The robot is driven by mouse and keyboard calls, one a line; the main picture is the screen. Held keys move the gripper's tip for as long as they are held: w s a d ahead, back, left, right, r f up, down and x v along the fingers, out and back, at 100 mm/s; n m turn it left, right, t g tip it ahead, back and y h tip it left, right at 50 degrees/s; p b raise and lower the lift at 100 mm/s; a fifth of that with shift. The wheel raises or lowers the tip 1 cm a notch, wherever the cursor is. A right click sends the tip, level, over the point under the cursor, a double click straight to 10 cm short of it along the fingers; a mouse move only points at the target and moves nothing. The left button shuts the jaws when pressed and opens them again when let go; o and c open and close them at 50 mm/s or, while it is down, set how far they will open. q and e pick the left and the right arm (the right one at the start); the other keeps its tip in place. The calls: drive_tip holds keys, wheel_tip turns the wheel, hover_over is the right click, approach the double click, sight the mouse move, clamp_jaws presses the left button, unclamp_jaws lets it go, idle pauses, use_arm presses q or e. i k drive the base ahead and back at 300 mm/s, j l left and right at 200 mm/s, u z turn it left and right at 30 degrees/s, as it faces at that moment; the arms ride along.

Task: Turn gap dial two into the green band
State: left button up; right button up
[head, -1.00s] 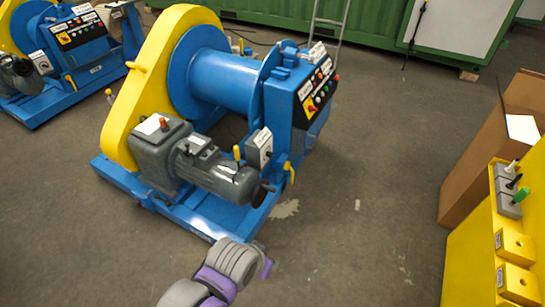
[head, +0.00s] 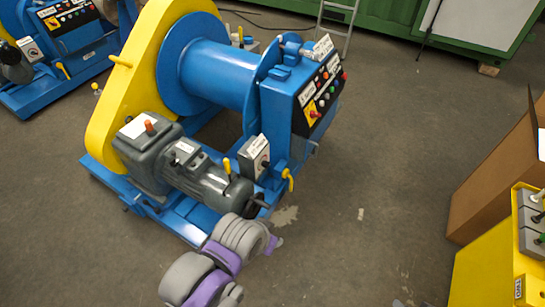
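A blue and yellow winch-like machine (head: 222,75) stands in the middle of the head view. A small grey box with a white face and a dark knob (head: 259,159) is mounted on its near side, beside the motor (head: 205,178). A similar knob box (head: 31,50) is on a second machine at the upper left. I see no green band, and the labels are too small to tell which is gap dial two. Neither gripper's fingers show.
A control panel with coloured buttons (head: 322,90) is on the near machine. A yellow lever (head: 288,179) sticks out near the knob box. A yellow stand (head: 492,265) and an open cardboard box (head: 488,180) are at the right. The floor between is clear.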

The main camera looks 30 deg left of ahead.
sight(265, 164)
drive_tip(key=i+u, duration=0.1)
drive_tip(key=u, duration=0.3)
drive_tip(key=i+u, duration=0.15)
drive_tip(key=u, duration=0.25)
drive_tip(key=i+u, duration=0.15)
drive_tip(key=u, duration=1.3)
